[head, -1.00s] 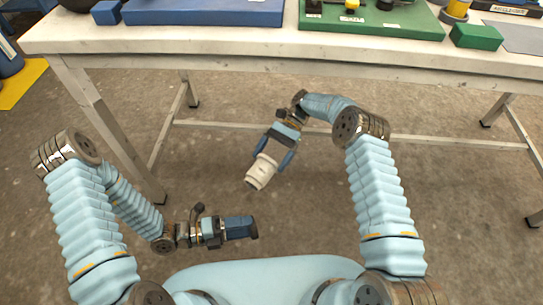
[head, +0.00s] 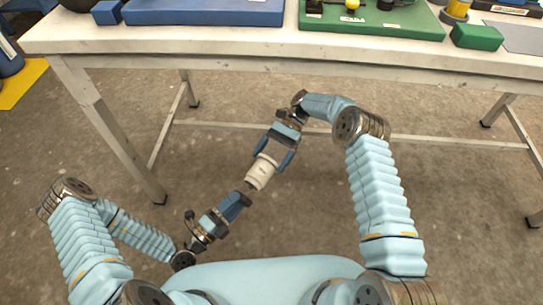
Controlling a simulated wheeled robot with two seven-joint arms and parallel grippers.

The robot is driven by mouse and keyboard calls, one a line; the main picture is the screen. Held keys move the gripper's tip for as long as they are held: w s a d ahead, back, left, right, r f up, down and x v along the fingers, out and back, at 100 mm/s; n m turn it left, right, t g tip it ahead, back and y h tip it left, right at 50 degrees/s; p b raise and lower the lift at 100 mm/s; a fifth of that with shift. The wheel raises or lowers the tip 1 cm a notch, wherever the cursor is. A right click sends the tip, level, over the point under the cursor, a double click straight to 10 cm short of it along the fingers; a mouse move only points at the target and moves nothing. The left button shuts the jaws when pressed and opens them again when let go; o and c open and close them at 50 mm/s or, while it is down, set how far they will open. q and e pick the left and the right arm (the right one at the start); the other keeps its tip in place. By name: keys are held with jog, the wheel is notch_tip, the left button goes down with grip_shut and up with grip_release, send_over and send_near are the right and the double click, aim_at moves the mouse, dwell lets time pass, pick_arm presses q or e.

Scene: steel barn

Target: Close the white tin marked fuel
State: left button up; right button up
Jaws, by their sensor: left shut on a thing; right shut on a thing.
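The white tin (head: 261,172) is in the head view, held tilted in the air in front of the table. My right gripper (head: 272,154) is shut on it, with one blue finger on each side. Its marking is too small to read. My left gripper (head: 238,199) is below and left of the tin, in line with it. It is shut on a small dark piece (head: 246,188), which looks like the lid. This piece is at the lower end of the tin; I cannot tell whether they touch or how it sits.
The white workbench (head: 290,52) stands behind my grippers. On it are a blue tray (head: 200,12), a green board (head: 410,22) with small items, and a green block (head: 478,36). The concrete floor around my grippers is clear.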

aim_at(260, 174)
pick_arm(q)
jog(key=shift+x, duration=1.2)
jog(key=shift+a, duration=0.25)
jog(key=shift+x, duration=0.9)
jog(key=shift+w+d, duration=0.2)
jog(key=shift+w, duration=0.3)
